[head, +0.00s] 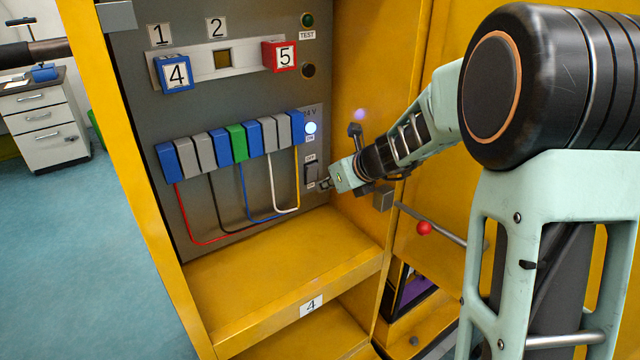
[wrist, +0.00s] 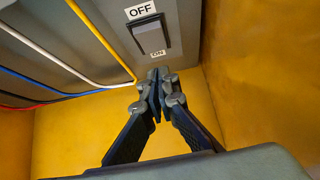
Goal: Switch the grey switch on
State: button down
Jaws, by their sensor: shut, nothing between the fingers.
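The grey switch (head: 311,173) is a rocker on the grey panel, at the panel's lower right in the head view. In the wrist view the switch (wrist: 150,36) has an OFF label at its upper end and an ON label at its lower end. My gripper (head: 325,184) is shut and empty, close to the lower part of the switch. In the wrist view my gripper's fingertips (wrist: 158,76) are together just below the ON label. I cannot tell whether they touch the panel.
Coloured terminal blocks (head: 236,141) with red, black, blue and white wires (head: 243,190) lie left of the switch. A lit lamp (head: 310,128) is above it. A yellow shelf (head: 270,270) lies below, and a yellow side wall (head: 365,60) stands to the right. A rod with a red ball (head: 424,228) is below my arm.

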jog(key=s+f+p+v, duration=0.1)
jog(key=p+v, duration=0.2)
jog(key=v, duration=0.7)
jog(key=shift+d, duration=0.45)
jog(key=shift+f, duration=0.2)
jog(key=shift+r, duration=0.1)
